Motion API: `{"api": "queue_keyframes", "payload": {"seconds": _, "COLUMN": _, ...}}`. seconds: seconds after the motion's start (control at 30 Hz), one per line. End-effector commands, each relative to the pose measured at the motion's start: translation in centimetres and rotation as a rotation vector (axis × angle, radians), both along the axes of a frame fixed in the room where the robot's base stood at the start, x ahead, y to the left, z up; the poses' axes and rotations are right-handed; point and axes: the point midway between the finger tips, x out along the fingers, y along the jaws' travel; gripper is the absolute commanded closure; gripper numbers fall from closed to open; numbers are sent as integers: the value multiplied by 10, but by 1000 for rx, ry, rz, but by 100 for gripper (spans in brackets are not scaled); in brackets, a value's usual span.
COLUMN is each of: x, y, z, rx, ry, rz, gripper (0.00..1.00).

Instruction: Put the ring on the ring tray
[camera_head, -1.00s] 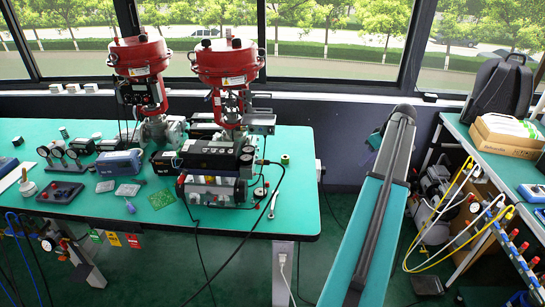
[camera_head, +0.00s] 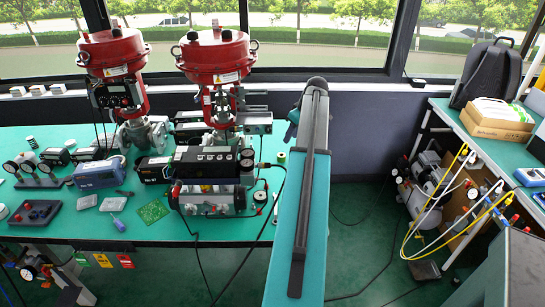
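I cannot make out the ring or the ring tray for certain in the head view. A small pale roll-like piece (camera_head: 281,158) stands on the teal table (camera_head: 150,232) near its right end, too small to identify. My long teal and dark arm link rises through the middle of the view and covers the table's right edge. My gripper is not visible, so its state and anything in it are hidden.
Two red valve actuators (camera_head: 114,53) (camera_head: 216,55) stand at the back of the table. A black and silver positioner assembly (camera_head: 210,180) with hoses sits before them. A right-hand bench (camera_head: 452,122) carries a backpack (camera_head: 487,75) and a cardboard box (camera_head: 496,122).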

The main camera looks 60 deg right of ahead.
Motion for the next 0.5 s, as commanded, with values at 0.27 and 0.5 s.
{"api": "queue_keyframes", "payload": {"seconds": 0.27, "x": -7, "y": -5, "z": 0, "rx": 0, "ry": 0, "rz": -10, "gripper": 69}}
{"api": "queue_keyframes", "payload": {"seconds": 0.5, "x": -10, "y": -7, "z": 0, "rx": 0, "ry": 0, "rz": -14, "gripper": 49}}
